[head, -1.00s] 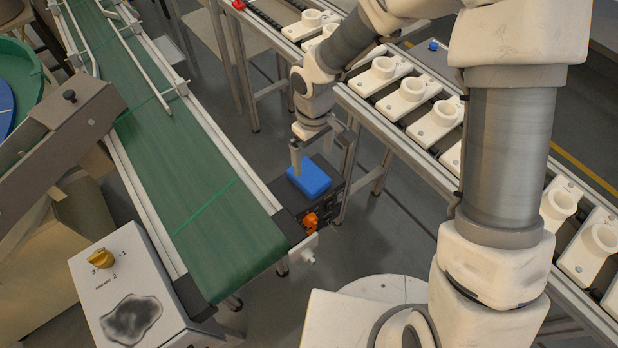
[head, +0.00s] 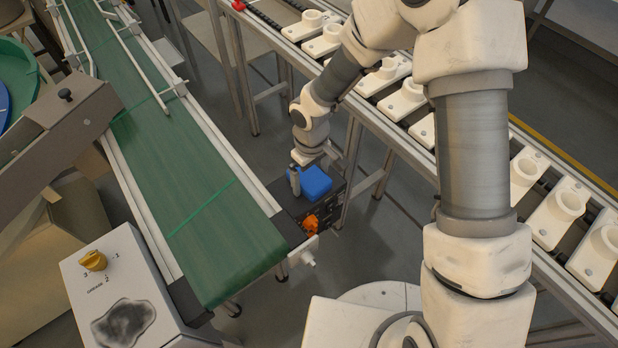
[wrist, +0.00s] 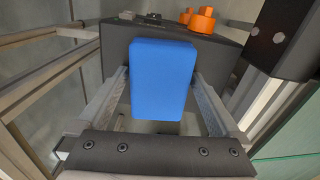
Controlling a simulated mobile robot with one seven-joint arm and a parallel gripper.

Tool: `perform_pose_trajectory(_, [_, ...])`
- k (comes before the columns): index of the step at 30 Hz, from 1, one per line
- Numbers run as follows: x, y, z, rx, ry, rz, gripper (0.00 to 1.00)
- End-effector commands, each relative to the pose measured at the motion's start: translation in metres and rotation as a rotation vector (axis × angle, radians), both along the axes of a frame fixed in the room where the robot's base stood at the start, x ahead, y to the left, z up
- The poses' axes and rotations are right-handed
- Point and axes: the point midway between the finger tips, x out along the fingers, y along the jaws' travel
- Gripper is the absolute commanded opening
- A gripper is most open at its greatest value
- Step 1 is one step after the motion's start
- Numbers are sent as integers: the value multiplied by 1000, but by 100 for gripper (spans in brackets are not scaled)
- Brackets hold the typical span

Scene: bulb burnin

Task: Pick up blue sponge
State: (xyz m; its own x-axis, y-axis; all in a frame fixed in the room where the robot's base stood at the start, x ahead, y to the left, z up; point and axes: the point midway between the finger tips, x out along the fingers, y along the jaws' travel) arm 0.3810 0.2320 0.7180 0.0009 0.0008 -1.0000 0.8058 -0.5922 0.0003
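The blue sponge (head: 317,182) is a block on top of the dark box (head: 338,200) at the conveyor's near end. In the wrist view the sponge (wrist: 163,80) fills the middle, upright in the picture, with the dark box (wrist: 225,55) behind it. My gripper (wrist: 163,90) is low around the sponge, one finger along each side. The fingers are wide apart, and narrow gaps seem to show near their bases; contact at the tips is unclear. In the head view one finger (head: 294,181) stands at the sponge's left side; the other is hidden.
An orange knob (head: 311,223) is on the dark box. The green conveyor (head: 200,200) runs close on the left. A roller line with white fixtures (head: 527,170) is on the right. A control box with a yellow dial (head: 94,260) stands at the front left.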

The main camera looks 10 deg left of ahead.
Motion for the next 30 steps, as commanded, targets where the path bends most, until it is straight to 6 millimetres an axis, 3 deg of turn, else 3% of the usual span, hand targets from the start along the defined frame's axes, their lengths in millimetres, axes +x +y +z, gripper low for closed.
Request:
perform_pose_trajectory(1, [0, 0, 0, 0, 0, 0, 91])
perform_pose_trajectory(11, [0, 0, 0, -1, 1, 0, 32])
perform_pose_trajectory(22, [0, 0, 8, -1, 1, 0, 32])
perform_pose_trajectory(29, [1, 0, 47, 1, -3, -2, 32])
perform_pose_trajectory(30, [-5, -7, 50, -1, 0, -1, 32])
